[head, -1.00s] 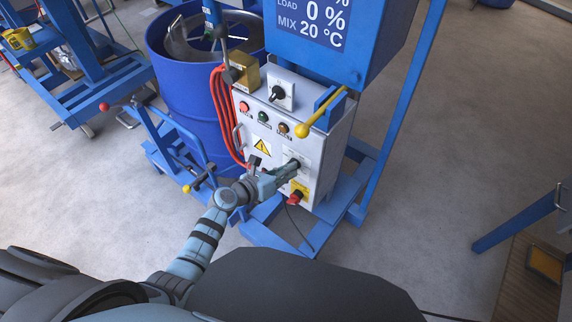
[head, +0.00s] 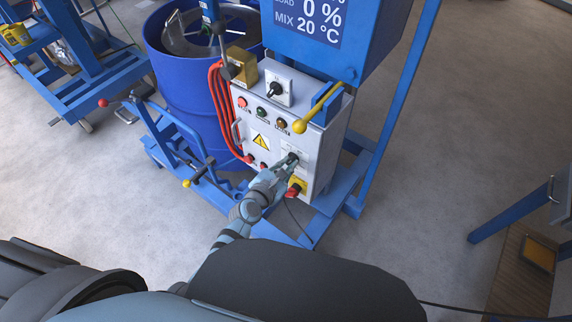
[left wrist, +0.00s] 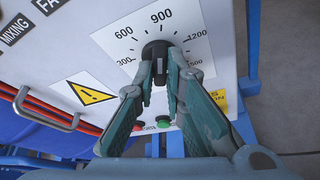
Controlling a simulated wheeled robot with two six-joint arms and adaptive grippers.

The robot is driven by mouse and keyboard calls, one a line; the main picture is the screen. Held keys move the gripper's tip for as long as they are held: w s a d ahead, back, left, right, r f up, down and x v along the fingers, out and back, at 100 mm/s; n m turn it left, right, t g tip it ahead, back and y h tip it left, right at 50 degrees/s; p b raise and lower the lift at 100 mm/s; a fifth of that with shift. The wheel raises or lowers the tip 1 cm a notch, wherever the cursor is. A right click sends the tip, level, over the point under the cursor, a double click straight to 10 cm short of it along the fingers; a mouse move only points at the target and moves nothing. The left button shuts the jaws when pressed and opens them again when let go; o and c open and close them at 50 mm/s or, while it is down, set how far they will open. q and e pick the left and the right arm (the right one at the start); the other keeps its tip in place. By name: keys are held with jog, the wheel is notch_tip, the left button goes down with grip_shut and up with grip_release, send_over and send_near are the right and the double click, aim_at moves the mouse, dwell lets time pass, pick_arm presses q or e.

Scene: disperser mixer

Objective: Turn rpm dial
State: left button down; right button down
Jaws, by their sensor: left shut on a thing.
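The rpm dial is a black knob (left wrist: 156,50) on a white scale plate (left wrist: 114,40), marked from 300 through 900 to 1500, in the left wrist view. My left gripper (left wrist: 160,78) is shut on the knob, one fingertip on each side. The fingers hide the lower part of the knob, and I cannot read its setting. In the head view my left gripper (head: 286,165) reaches the lower right of the grey control box (head: 241,112), where it mostly covers the dial. My right gripper is not in view.
A red switch on a yellow plate (head: 297,187) sits just below the dial. A yellow-knobbed lever (head: 300,126) juts out above. Red cables (head: 222,115) hang at the box's left, beside a blue drum (head: 185,95). Blue frame legs surround the base.

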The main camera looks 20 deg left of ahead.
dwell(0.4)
pick_arm(q)
jog(key=c, duration=1.7)
grip_release()
jog(key=shift+o, duration=0.2)
jog(key=v, duration=1.2)
jog(key=shift+d, duration=0.15)
